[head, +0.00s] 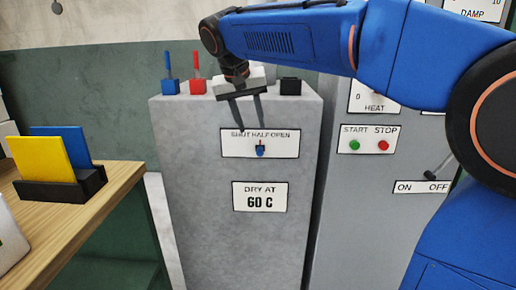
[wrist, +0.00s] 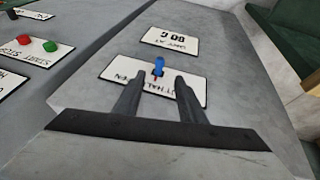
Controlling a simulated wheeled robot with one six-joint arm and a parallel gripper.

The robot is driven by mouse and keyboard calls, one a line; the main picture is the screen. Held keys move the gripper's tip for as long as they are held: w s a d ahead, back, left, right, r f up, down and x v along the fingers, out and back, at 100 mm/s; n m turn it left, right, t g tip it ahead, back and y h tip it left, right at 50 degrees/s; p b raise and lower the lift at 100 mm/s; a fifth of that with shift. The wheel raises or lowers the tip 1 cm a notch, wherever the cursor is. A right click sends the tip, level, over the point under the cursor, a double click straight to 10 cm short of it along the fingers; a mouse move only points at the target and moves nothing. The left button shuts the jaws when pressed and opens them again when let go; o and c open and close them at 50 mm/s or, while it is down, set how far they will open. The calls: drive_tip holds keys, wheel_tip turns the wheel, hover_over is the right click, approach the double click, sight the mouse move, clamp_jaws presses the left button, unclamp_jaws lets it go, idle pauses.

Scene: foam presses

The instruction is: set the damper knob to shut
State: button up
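The damper knob (head: 260,148) is small and blue with a red mark. It sits on a white plate (head: 231,148) lettered SHUT, HALF, OPEN on the front of a grey cabinet. Its red mark points up, toward HALF. In the wrist view the knob (wrist: 158,66) shows just beyond the gap between my fingertips. My gripper (head: 252,126) is open and empty, its fingers pointing down at the upper part of the plate, above the knob. It also shows in the wrist view (wrist: 158,80), where the fingers cover part of the lettering. I see no contact with the knob.
The grey cabinet (head: 190,200) bears a DRY AT 60 C sign (head: 260,197). Blue, red and black pieces stand on its top. A panel at right has START (head: 355,146) and STOP (head: 384,146) buttons and an ON/OFF lever (head: 432,172). A wooden table (head: 85,210) stands left.

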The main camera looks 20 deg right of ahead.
sight(259, 151)
drive_tip(key=x, duration=1.1)
drive_tip(key=shift+f, duration=0.1)
clamp_jaws()
